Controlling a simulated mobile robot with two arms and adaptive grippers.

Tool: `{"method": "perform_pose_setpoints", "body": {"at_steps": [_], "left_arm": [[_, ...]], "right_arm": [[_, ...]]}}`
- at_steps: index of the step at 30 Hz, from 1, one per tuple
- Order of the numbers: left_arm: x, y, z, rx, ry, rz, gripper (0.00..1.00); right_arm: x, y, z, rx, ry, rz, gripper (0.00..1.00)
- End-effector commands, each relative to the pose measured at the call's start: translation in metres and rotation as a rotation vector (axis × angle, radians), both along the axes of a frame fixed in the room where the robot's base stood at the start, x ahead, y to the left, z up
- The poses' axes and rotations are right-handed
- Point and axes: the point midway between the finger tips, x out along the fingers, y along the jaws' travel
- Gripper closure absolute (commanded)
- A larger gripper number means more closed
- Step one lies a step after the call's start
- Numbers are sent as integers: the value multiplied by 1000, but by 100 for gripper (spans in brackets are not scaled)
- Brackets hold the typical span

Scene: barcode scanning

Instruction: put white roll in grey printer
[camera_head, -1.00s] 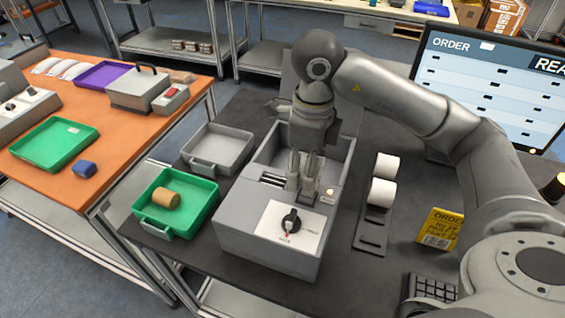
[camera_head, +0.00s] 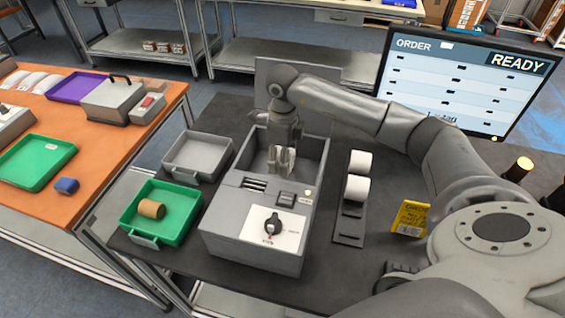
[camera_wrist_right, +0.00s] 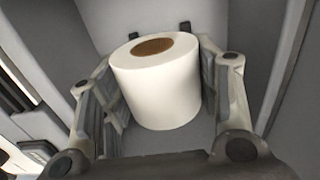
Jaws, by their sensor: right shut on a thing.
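The grey printer (camera_head: 250,249) stands on the dark table with its lid (camera_head: 311,83) raised behind its open bay. My right gripper (camera_head: 281,163) points down inside the bay. In the right wrist view, its two fingers (camera_wrist_right: 163,82) are shut on the sides of a white roll (camera_wrist_right: 157,92) with a brown core. The roll is upright among the grey bay walls. Whether it touches the bay floor cannot be told. In the head view the fingers mostly hide the roll. My left gripper is not in view.
Two more white rolls (camera_head: 357,188) lie on a dark holder (camera_head: 349,228) right of the printer. A green tray (camera_head: 181,228) with a brown roll (camera_head: 152,208) and a grey tray (camera_head: 185,164) stand left. A yellow box (camera_head: 411,218) and a monitor (camera_head: 450,90) stand right.

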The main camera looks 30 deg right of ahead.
Motion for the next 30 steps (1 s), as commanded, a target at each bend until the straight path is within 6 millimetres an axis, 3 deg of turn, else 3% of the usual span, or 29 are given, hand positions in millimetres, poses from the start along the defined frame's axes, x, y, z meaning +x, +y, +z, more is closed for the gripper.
{"method": "perform_pose_setpoints", "body": {"at_steps": [8, 19, 20, 21, 25, 30], "left_arm": [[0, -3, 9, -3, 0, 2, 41], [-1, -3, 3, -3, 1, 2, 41], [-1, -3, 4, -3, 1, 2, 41], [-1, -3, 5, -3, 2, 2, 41], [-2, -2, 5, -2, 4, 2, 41], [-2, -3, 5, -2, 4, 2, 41]], "right_arm": [[2, -2, -33, -1, 3, 0, 70], [3, -2, -40, -1, 0, 1, 70], [3, -2, -40, -1, 0, 1, 42], [3, -2, -38, -1, 0, 0, 37], [2, -2, -38, -1, 2, 0, 22], [2, -2, -38, -1, 2, 0, 22]]}}
